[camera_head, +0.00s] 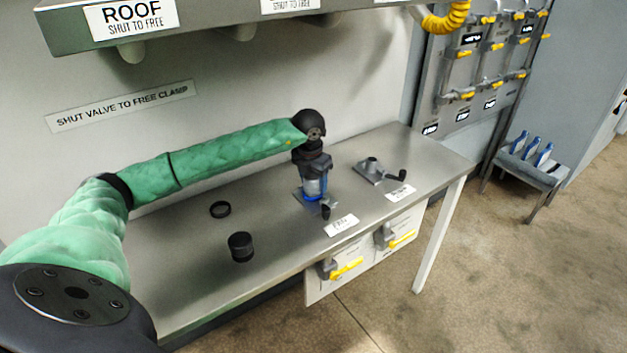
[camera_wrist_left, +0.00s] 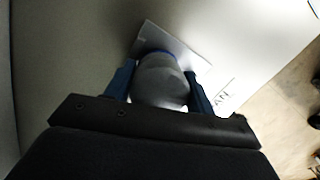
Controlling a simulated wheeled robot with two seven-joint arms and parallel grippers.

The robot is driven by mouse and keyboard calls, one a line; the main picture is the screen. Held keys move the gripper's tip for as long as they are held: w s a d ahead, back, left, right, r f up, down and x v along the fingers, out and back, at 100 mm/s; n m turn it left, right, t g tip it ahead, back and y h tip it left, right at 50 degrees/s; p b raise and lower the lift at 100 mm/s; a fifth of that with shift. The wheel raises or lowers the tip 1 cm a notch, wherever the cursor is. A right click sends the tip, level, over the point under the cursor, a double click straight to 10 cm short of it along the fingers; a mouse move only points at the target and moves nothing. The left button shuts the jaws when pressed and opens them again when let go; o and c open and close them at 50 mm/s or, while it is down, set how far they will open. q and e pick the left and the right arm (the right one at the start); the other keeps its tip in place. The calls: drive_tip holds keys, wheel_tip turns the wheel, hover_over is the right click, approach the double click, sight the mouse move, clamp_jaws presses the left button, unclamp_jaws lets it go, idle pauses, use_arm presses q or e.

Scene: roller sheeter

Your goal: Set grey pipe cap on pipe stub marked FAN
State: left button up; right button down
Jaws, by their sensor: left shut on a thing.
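The grey pipe cap (camera_head: 315,184) is between the blue fingers of my left gripper (camera_head: 313,194), which points down and is shut on it. In the left wrist view the cap (camera_wrist_left: 161,84) sits between both fingers, right over a metal base plate (camera_wrist_left: 183,42). A blue band shows at the cap's far edge. The pipe stub itself is hidden under the cap and fingers; I cannot tell how far down the cap sits. The label in front (camera_head: 342,225) seems to read FAN, and "AN" shows in the left wrist view (camera_wrist_left: 222,101). My right gripper is not in view.
A second stub (camera_head: 372,166) with a black-ended lever stands to the right behind its own label (camera_head: 400,192). A black ring (camera_head: 220,209) and a black cap (camera_head: 240,247) lie on the bench to the left. Yellow-handled valves (camera_head: 346,269) hang below the front edge.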

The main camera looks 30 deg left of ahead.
use_arm(q)
drive_tip(key=shift+f, duration=0.3)
idle(0.5)
drive_tip(key=o, duration=1.1)
drive_tip(key=shift+r, duration=0.1)
drive_tip(key=r, duration=0.2)
drive_tip(key=r+b, duration=0.1)
drive_tip(key=r, duration=0.1)
drive_tip(key=r+b, duration=0.1)
drive_tip(key=r, duration=0.1)
drive_tip(key=shift+s+r, duration=0.15)
drive_tip(key=shift+s, duration=0.25)
drive_tip(key=shift+s+r, duration=0.1)
drive_tip(key=shift+r, duration=0.55)
drive_tip(key=shift+f, duration=0.1)
